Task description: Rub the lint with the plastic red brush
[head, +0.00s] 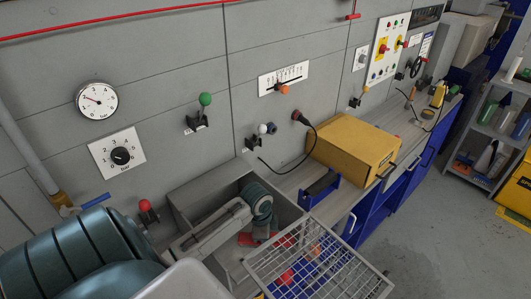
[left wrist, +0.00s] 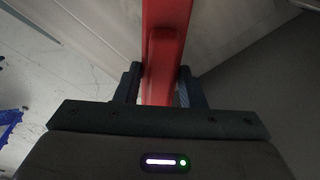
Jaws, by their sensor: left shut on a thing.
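The plastic red brush (left wrist: 165,45) shows in the left wrist view as a long red bar running up out of the picture. My left gripper (left wrist: 158,88) is shut on it, with one dark finger on each side. In the head view a red part, likely the brush (head: 248,239), shows below my left wrist inside the grey open box (head: 182,207). My arm hides part of it, and the bristles cannot be made out. I cannot make out the lint in either view. My right gripper is not in view.
A wire mesh tray (head: 340,279) juts out in front of the box, with red pieces visible through it. A yellow case (head: 352,145) stands on the grey bench to the right. Levers, including a green-knobbed one (head: 205,100), stick out from the wall.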

